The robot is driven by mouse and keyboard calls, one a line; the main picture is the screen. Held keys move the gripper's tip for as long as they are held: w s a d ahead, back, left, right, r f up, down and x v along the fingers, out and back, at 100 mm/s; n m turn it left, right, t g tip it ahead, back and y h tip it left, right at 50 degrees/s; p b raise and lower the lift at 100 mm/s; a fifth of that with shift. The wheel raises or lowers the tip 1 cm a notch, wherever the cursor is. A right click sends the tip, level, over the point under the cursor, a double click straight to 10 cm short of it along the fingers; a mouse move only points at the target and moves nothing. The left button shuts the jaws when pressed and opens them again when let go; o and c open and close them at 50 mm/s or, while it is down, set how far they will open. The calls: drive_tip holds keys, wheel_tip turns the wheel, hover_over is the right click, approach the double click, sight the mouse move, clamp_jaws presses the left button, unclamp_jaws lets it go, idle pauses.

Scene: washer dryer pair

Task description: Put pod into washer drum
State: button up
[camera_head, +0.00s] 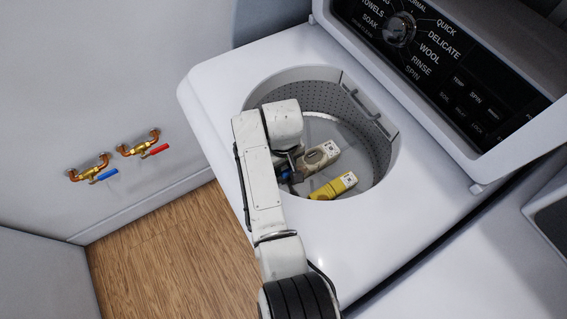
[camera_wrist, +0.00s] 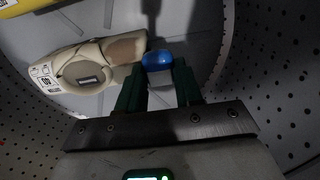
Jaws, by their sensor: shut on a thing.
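The washer drum (camera_head: 375,152) is open at the top, a grey perforated tub in the white washer (camera_head: 215,92). Its perforated wall also shows in the wrist view (camera_wrist: 285,95). My gripper (camera_head: 288,174) is down inside the drum. In the wrist view its green fingers (camera_wrist: 161,78) are shut on a small blue pod (camera_wrist: 157,60) at their tips. The pod is above or near the drum floor; I cannot tell whether it touches. My arm hides part of the drum's left side in the head view.
A beige device with a white label (camera_head: 320,156) and a yellow one (camera_head: 334,187) lie in the drum, close to my gripper. The control panel (camera_head: 445,75) rises behind the opening. Taps with blue and red handles (camera_head: 140,147) are on the left wall.

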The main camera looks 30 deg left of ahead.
drive_tip(key=shift+s+d+f, duration=0.1)
drive_tip(key=shift+s+f, duration=0.1)
drive_tip(key=shift+f, duration=0.45)
drive_tip(key=o, duration=1)
drive_tip(key=shift+f+b, duration=0.1)
drive_tip(key=shift+b, duration=0.2)
drive_tip(key=shift+d, duration=0.1)
wheel_tip(320, 180, up, 14)
drive_tip(key=p, duration=0.1)
drive_tip(key=shift+w+a, duration=0.2)
drive_tip(key=shift+p, duration=0.3)
